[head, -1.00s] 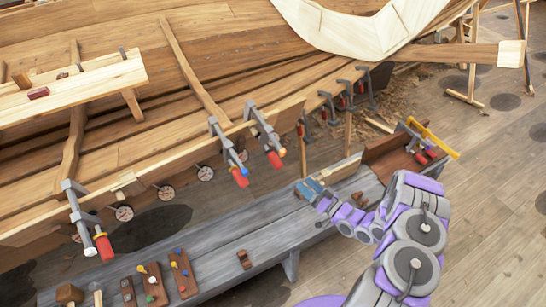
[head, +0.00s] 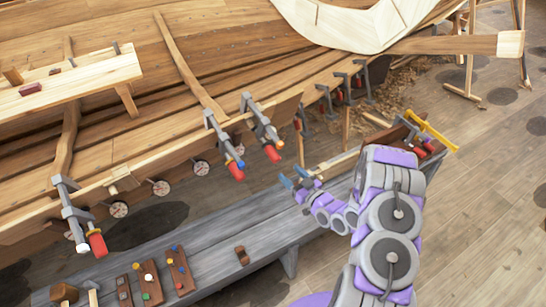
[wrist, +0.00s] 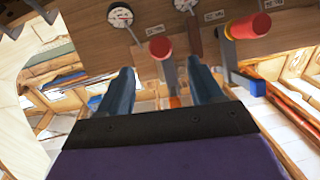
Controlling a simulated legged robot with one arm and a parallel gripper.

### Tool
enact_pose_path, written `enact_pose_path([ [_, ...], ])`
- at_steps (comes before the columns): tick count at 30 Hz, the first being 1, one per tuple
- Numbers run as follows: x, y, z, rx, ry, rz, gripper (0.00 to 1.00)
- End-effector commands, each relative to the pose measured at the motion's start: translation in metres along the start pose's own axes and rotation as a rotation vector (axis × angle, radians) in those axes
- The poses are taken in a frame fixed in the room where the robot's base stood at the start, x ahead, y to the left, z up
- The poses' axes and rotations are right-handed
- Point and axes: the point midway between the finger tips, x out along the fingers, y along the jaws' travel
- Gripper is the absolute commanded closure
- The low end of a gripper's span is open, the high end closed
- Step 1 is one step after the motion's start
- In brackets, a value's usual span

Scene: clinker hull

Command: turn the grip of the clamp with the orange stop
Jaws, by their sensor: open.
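The clamp with the orange stop (head: 279,144) hangs on the hull's plank edge, the right one of a close pair, with a red grip (head: 272,154). In the wrist view its red grip (wrist: 160,46) shows ahead between the finger lines, with the orange stop (wrist: 174,101) lower between the fingers. My gripper (head: 297,178) is open and empty, below and to the right of that grip in the head view. It also shows in the wrist view (wrist: 158,66), with blue fingers apart. I see no contact with the grip.
The neighbouring clamp with a blue stop (head: 240,163) is close on the left; its red grip (wrist: 247,27) is right of my fingers in the wrist view. Another red-gripped clamp (head: 96,242) hangs farther left. A grey bench (head: 215,258) runs below the hull, with small items on it.

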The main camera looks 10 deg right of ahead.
Motion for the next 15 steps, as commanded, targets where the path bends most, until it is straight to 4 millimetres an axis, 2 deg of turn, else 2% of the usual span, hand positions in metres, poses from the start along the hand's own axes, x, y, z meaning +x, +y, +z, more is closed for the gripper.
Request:
enact_pose_path([
  [15, 0.081, -0.001, 0.0, -0.001, 0.005, -0.003, 0.35],
])
